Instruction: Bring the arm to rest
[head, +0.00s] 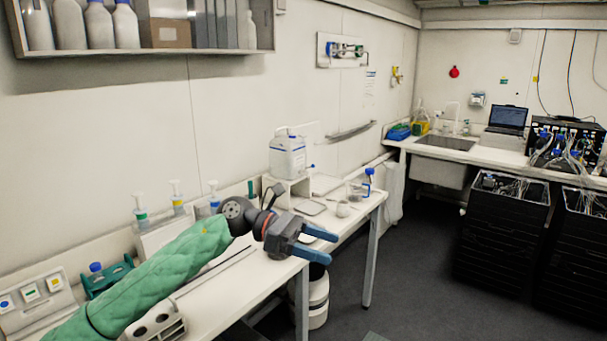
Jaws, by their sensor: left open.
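My left arm, in a green quilted sleeve (150,285), comes in from the lower left over the white bench. Its gripper (326,246) is held above the bench's front edge, with two blue fingers spread apart. Nothing is between the fingers. The gripper looks clear of the bench top, but the gap below it is hard to judge. My right gripper is not in view.
The white bench (215,300) carries a jug (287,155) on a stand, a blue-capped bottle (368,184), pump bottles (140,208) and a teal rack (106,277). A white bin (317,300) stands below. Black crates (500,240) stand right; dark floor (405,280) between is clear.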

